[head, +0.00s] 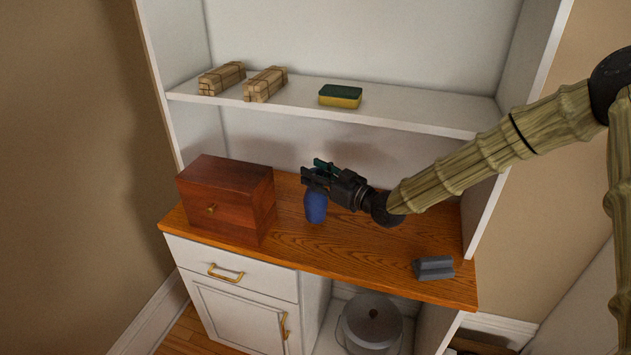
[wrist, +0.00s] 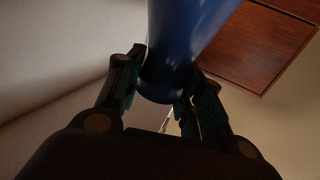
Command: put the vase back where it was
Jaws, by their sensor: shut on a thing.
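The blue vase (head: 316,207) is in the middle of the head view, over the wooden counter (head: 375,252), to the right of the wooden box. My gripper (head: 318,178) is shut on the upper part of the vase, reaching in from the right. The gripper hides the vase's top in the head view. In the wrist view, the vase (wrist: 188,35) sits between the two fingers (wrist: 168,85) and extends away past them. I cannot tell whether its base touches the counter.
A reddish wooden box (head: 225,195) with a small knob stands at the counter's left. A grey ridged block (head: 433,268) lies near the right front edge. The shelf above (head: 400,118) holds two wooden bundles (head: 265,84) and a sponge (head: 340,96). A lidded pot (head: 370,322) is below.

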